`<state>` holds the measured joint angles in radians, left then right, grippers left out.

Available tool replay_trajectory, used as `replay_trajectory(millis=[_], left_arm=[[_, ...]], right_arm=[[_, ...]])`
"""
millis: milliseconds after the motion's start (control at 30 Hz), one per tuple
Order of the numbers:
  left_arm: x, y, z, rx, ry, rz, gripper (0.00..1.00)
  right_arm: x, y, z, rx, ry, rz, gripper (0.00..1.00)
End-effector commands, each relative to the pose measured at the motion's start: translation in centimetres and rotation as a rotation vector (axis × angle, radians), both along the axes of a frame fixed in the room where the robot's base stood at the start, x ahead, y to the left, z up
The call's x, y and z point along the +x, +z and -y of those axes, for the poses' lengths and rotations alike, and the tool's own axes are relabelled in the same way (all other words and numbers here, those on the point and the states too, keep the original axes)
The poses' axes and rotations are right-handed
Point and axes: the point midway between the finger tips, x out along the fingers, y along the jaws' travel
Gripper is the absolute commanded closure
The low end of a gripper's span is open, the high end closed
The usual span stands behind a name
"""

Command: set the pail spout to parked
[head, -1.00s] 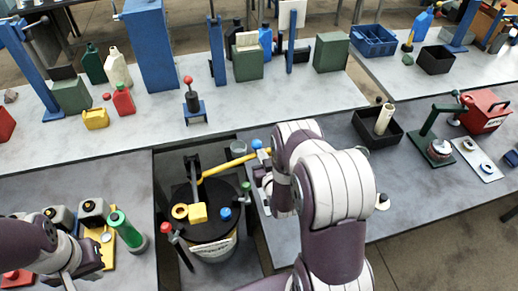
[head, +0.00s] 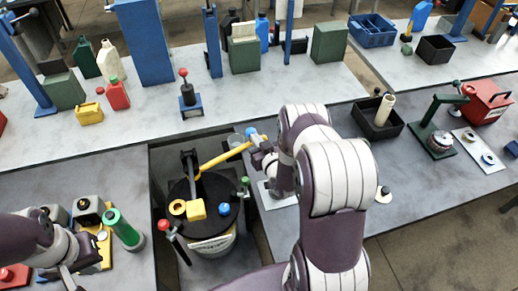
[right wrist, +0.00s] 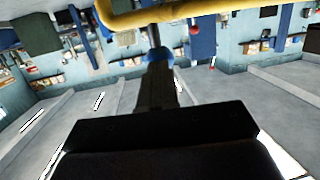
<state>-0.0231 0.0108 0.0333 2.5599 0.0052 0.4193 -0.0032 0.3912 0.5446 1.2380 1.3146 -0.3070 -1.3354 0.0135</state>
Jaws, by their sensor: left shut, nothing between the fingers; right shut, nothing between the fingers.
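The pail (head: 212,246) stands in a gap between benches, with a dark lid. Its yellow spout (head: 226,157) slants up and right from the lid toward the right bench. A blue knob (head: 250,131) shows near the spout's outer end. My right gripper (head: 258,143) is shut and empty, close by that end; contact is unclear. In the right wrist view, the spout (right wrist: 175,12) crosses above the fingers and a blue knob (right wrist: 158,55) shows at their tips. My left gripper (head: 72,272) is shut and empty at the lower left, partly cut off by the frame.
The lid carries a yellow block (head: 197,210) and a blue cap (head: 224,209). Red-topped (head: 164,225) and green-topped (head: 245,182) handles stand at the pail's sides. A green cylinder (head: 122,228) stands left. A black bin (head: 377,127) is on the right bench.

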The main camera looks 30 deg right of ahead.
Motion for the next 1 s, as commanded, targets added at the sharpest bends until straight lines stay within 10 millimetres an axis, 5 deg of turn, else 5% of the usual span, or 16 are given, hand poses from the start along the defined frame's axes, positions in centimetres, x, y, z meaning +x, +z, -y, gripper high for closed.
replay_trajectory(millis=[500,1000], left_arm=[[0.0,-7.2,0.0,0.000,0.000,0.000,1.00],[0.0,-8.6,0.0,0.000,0.000,0.000,1.00]], right_arm=[[7.6,-0.6,-0.3,-0.005,0.352,0.001,1.00],[10.1,0.1,-1.2,-0.001,0.352,0.003,1.00]])
